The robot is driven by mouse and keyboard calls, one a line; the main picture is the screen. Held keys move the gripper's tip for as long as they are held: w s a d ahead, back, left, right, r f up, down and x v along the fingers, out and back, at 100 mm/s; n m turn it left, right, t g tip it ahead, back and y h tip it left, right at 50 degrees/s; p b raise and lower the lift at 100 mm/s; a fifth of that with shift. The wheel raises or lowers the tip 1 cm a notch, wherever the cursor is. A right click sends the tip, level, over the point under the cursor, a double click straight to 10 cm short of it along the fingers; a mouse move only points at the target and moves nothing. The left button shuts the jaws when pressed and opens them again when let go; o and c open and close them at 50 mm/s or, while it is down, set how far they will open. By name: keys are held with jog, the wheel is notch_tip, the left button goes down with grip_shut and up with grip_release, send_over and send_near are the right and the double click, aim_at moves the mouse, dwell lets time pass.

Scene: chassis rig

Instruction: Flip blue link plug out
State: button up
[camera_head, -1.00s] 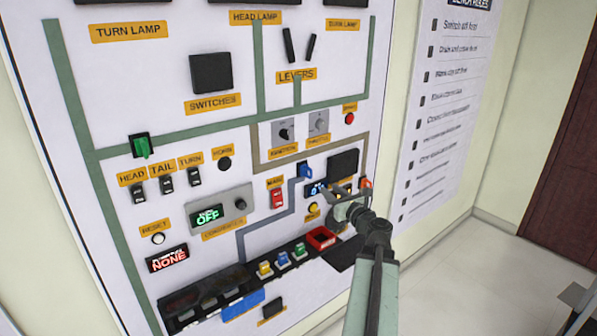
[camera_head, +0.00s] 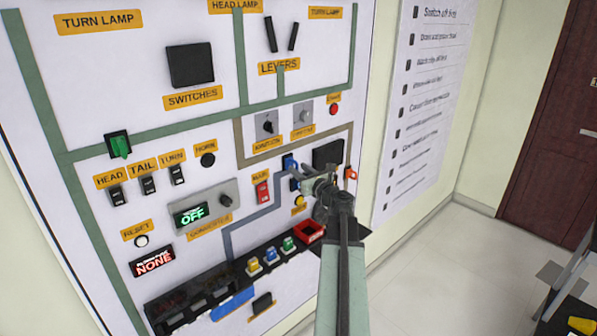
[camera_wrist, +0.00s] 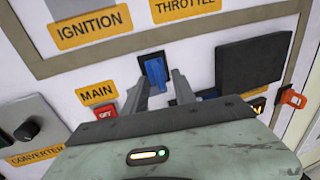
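The blue link plug (camera_head: 290,162) sits on the panel, at the upper end of a grey-blue painted line. In the wrist view the blue link plug (camera_wrist: 155,71) shows just beyond the fingertips, in the gap between them. My gripper (camera_head: 305,182) is just below and right of the plug in the head view. In the wrist view my gripper (camera_wrist: 159,82) has its two fingers apart with nothing held between them. Whether a fingertip touches the plug cannot be told.
The red MAIN switch (camera_wrist: 105,111) is left of the fingers, and a dark square panel (camera_wrist: 252,57) is to their right. An orange plug (camera_wrist: 293,98) sits at the far right. Below is a black rack with several coloured plugs and a red tray (camera_head: 309,232).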

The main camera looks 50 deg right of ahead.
grip_shut()
jog(key=shift+s, duration=0.1)
dwell(1.3)
